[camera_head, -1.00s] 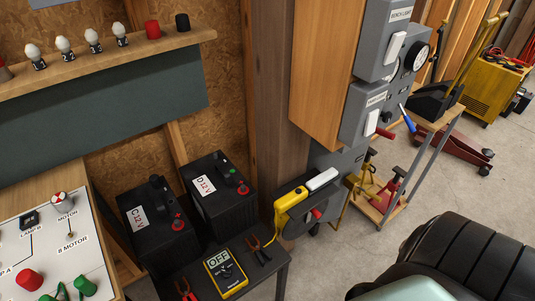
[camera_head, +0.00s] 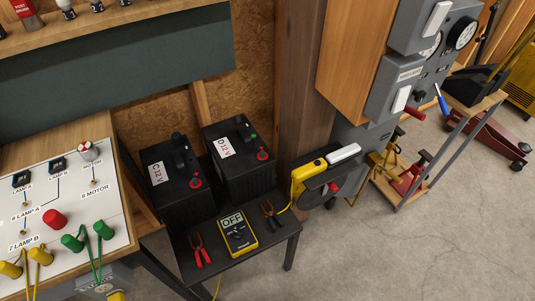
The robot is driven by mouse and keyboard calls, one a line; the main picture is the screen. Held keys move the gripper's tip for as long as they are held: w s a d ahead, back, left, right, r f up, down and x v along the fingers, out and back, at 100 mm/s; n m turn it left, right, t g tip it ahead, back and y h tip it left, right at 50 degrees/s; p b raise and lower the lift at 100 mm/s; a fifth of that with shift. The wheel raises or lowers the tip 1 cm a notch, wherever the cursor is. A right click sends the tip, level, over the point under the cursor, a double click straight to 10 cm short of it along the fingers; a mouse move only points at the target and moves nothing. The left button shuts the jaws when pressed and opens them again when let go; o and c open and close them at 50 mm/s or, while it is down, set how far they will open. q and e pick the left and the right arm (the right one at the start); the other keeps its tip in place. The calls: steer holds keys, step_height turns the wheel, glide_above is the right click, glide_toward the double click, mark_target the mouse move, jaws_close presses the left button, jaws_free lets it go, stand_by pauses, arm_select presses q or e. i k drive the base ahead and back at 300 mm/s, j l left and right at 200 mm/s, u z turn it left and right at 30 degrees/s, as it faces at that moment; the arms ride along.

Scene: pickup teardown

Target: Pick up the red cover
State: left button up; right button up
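Several red pieces could be the red cover, and I cannot tell which is meant. A red cylinder with white lettering (camera_head: 24,9) stands on the upper shelf at the far left, cut by the top edge. A red cap (camera_head: 195,183) sits on top of the C 12V battery (camera_head: 181,212). Another red cap (camera_head: 263,155) sits on the D 12V battery (camera_head: 252,183). A round red piece (camera_head: 54,219) is on the white lamp and motor board (camera_head: 118,207). Neither of my grippers is in view.
A small black table (camera_head: 275,237) holds both batteries, a yellow multimeter (camera_head: 237,233), red pliers-like clamps (camera_head: 200,251) and dark ones (camera_head: 270,214). Green plugs (camera_head: 72,243) with cables are on the board. Grey electrical boxes (camera_head: 394,92) hang right of the post. Floor at lower right is clear.

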mark_target(55, 220)
steer(key=u, duration=1.7)
steer(key=j+u, duration=0.25)
steer(key=j, duration=1.25)
